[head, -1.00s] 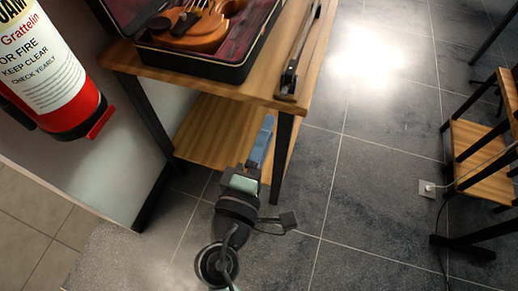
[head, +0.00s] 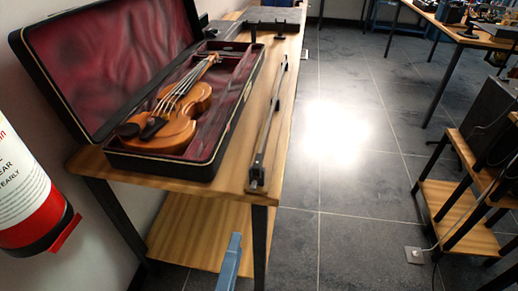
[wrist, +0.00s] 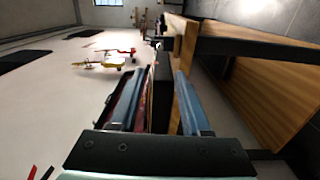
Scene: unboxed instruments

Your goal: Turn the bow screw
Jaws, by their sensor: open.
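The bow (head: 268,130) lies lengthwise on the wooden table (head: 284,110) along its right edge. Its near end, with the dark frog (head: 257,172), is close to the table's front edge. The bow screw is too small to make out clearly. My gripper (wrist: 157,100) has two blue fingers, open and apart with nothing held. In the head view a blue finger (head: 230,262) shows at the bottom, in front of and below the tabletop. In the wrist view the table's wooden edge (wrist: 187,45) runs beyond the fingers, and the bow cannot be told apart.
An open violin case (head: 225,125) with a violin (head: 178,122) stands left of the bow. A fire extinguisher (head: 30,200) is at the left. A lower shelf (head: 185,225) is under the tabletop. Tiled floor (head: 345,215) is clear to the right; a wooden shelf unit (head: 460,215) stands farther right.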

